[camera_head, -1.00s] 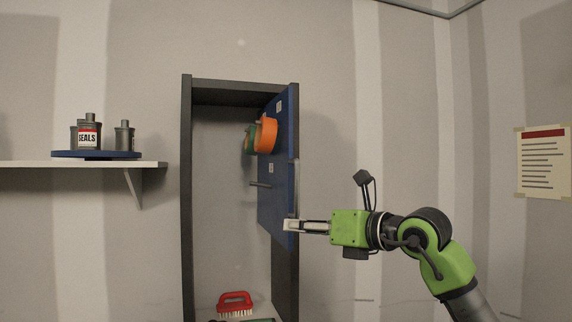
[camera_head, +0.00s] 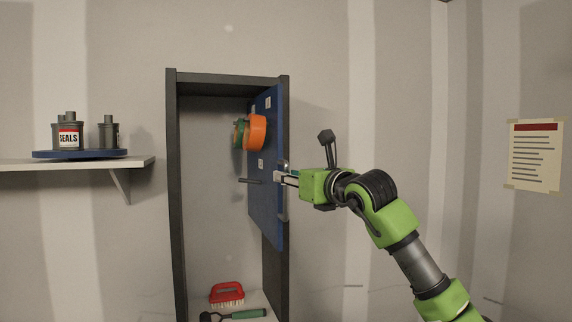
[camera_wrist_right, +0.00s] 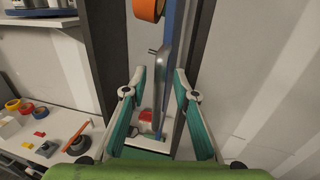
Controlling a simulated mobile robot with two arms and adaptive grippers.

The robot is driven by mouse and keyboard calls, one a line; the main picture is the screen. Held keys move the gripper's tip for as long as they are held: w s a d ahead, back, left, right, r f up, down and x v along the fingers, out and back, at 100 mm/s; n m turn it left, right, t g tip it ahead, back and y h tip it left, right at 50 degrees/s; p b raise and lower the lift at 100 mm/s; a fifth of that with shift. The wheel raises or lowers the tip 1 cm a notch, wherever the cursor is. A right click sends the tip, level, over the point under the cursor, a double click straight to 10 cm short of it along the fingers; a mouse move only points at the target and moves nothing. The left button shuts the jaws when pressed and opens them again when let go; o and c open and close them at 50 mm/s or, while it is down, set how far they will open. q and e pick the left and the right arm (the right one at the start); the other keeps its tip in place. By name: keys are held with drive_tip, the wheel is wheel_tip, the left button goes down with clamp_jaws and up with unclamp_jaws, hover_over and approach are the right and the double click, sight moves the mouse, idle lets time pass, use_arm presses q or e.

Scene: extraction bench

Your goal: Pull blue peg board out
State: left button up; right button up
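The blue peg board (camera_head: 266,205) stands upright at the right side of a dark, narrow cabinet, its front edge facing out. Orange and green tape rolls (camera_head: 256,132) hang near its top, and a bare peg sticks out below them. A pale metal handle (camera_head: 286,205) runs along its front edge. My right gripper (camera_head: 278,177) is at this edge, near the handle's upper part. In the right wrist view, its green-padded fingers (camera_wrist_right: 160,78) are spread apart, with the board edge and handle (camera_wrist_right: 160,85) between them. I see no clear contact. My left gripper is not in view.
The cabinet's dark side walls (camera_head: 174,200) flank the board. A red brush (camera_head: 227,292) and a green-handled tool (camera_head: 235,315) lie at its bottom. A shelf (camera_head: 140,162) with grey cans is at the left. Right of the arm is open wall with a notice (camera_head: 534,155).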

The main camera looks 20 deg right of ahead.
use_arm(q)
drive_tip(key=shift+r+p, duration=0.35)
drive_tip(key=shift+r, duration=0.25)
use_arm(e)
drive_tip(key=shift+x, duration=0.95)
